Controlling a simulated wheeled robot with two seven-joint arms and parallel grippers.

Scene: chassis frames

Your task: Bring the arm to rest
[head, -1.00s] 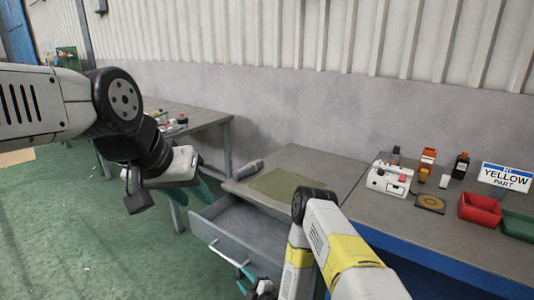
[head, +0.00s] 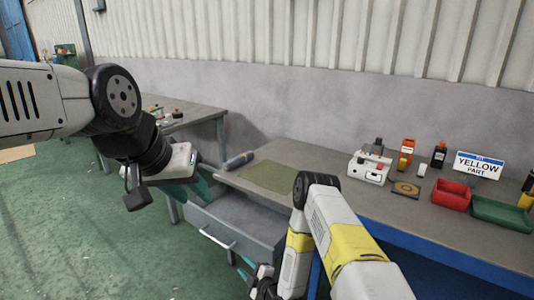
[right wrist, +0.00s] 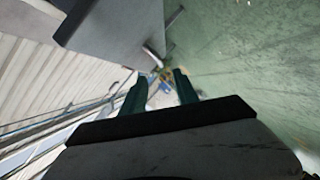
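My left arm comes in from the left in the head view, raised over the floor. Its gripper (head: 203,183) has teal fingers left of the grey bench, partly hidden by its own wrist, so I cannot tell its opening. My right arm, with yellow bands, bends down in front of the bench. Its gripper (head: 243,268) hangs low beside the open drawer (head: 255,222). In the right wrist view the right gripper (right wrist: 160,80) has its two teal fingers apart with nothing held between them.
Another table (head: 192,116) stands behind my left arm. Green floor (head: 70,240) is open at left.

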